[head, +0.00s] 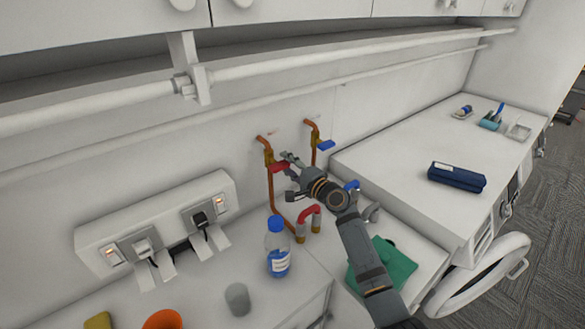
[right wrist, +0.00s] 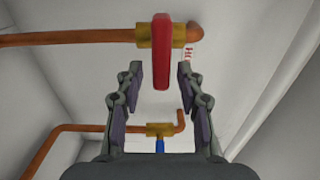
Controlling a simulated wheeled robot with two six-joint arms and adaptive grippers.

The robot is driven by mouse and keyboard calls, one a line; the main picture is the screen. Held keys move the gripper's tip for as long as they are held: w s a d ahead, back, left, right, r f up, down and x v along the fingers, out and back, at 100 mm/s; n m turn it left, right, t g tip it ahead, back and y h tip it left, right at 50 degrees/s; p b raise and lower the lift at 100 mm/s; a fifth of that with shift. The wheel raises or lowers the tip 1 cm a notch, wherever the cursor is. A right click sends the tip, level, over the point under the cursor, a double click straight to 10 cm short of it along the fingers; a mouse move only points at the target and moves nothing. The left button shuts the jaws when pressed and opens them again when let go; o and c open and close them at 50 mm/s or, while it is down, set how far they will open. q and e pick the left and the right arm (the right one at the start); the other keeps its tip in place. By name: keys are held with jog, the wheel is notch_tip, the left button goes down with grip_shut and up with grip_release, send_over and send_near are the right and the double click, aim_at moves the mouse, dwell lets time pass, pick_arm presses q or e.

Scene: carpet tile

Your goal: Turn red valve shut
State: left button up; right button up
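The red valve lever (head: 280,167) sits on a brass body on the left copper pipe on the back wall. In the head view it points to the right, across the upright pipe. My right gripper (head: 289,164) is close to it. In the right wrist view the red lever (right wrist: 161,50) reaches down between the fingertips of my right gripper (right wrist: 159,72). The fingers are open, with a gap on each side of the lever. My left gripper is not in view.
A blue valve lever (head: 326,145) is on the second copper pipe to the right. Below stand a blue-capped bottle (head: 278,250), a grey cup (head: 237,299) and a red-handled fitting (head: 309,215). A socket box (head: 150,221) is on the wall at left. A navy case (head: 456,178) lies on the right counter.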

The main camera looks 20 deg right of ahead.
jog(key=v, duration=1.1)
jog(key=shift+s+d, duration=0.15)
jog(key=shift+s, duration=0.2)
jog(key=shift+f, duration=0.1)
